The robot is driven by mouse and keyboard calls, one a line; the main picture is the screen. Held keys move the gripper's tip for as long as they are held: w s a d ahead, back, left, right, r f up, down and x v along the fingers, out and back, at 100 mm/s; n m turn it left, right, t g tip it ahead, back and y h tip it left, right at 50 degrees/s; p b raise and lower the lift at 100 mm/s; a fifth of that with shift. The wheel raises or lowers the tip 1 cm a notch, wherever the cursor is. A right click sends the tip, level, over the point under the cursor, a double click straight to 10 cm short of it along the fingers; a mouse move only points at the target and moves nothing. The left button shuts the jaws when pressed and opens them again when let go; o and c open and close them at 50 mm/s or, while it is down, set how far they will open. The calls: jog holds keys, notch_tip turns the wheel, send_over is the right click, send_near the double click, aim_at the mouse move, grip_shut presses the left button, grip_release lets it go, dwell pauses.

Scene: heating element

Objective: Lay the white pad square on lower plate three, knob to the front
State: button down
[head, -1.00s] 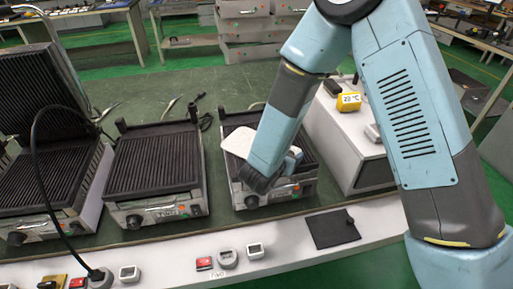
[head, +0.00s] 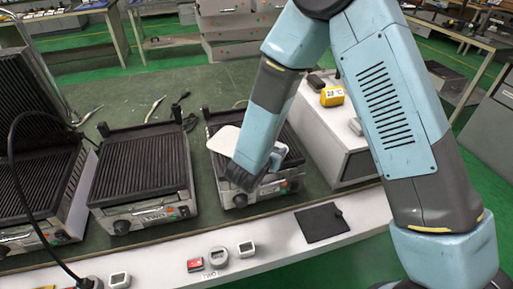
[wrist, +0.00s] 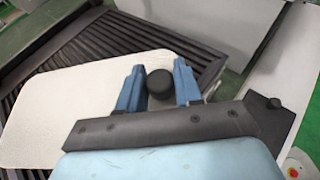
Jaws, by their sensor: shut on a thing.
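The white pad (head: 222,140) is over lower plate three (head: 292,152), the ribbed black plate of the rightmost grill in the head view. In the wrist view the pad (wrist: 60,100) is turned at an angle to the plate's ribs (wrist: 105,35), which show beyond its far edge. Its round black knob (wrist: 160,84) is between the two blue fingers of my gripper (wrist: 158,88), which is shut on it. I cannot tell whether the pad touches the plate. In the head view my arm's end hides the knob and part of the pad.
Plate two's grill (head: 145,165) stands to the left, with an open-lidded grill (head: 40,190) beyond it. A pale box (head: 340,135) carrying a yellow display (head: 332,97) stands close on the right. A black mat (head: 321,222) lies on the white front ledge, with small gauges beside it.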

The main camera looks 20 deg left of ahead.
jog(key=shift+r, duration=0.15)
jog(key=shift+r, duration=0.25)
jog(key=r, duration=0.3)
jog(key=shift+s+a+r, duration=0.2)
jog(key=shift+s, duration=0.15)
jog(key=w+a+r+v, duration=0.1)
jog(key=r+v, duration=0.1)
jog(key=v, duration=1.3)
jog(key=shift+a+r, duration=0.15)
jog(key=shift+r, duration=0.3)
